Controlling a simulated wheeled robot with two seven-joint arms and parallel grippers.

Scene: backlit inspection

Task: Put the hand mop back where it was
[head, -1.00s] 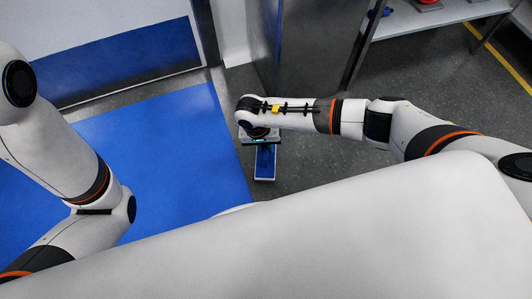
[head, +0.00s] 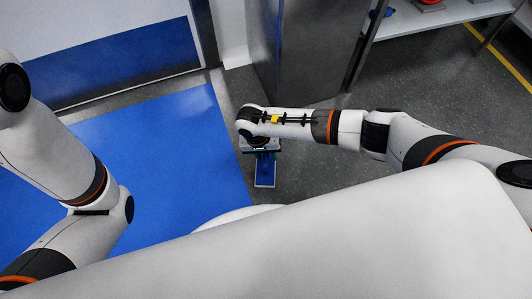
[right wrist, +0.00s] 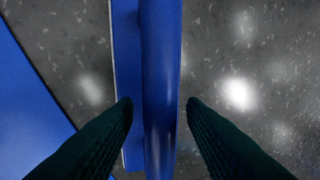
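The hand mop (head: 265,172) is blue with a pale edge. In the head view it shows just below my right gripper (head: 260,152), over the grey floor beside the blue mat. In the right wrist view its long blue handle (right wrist: 161,70) runs between the two dark fingers of my right gripper (right wrist: 160,106), with the flat blue part behind it. The right fingers are close on both sides of the handle, and the mop moves with the gripper. Narrow slits show beside the handle; the contact itself is not clear. My left arm is at the left; its gripper is out of view.
A blue mat (head: 160,150) covers the floor on the left. A grey metal cabinet (head: 305,50) stands behind the right gripper. A shelf table (head: 440,18) is at the top right. Grey floor lies open around the mop.

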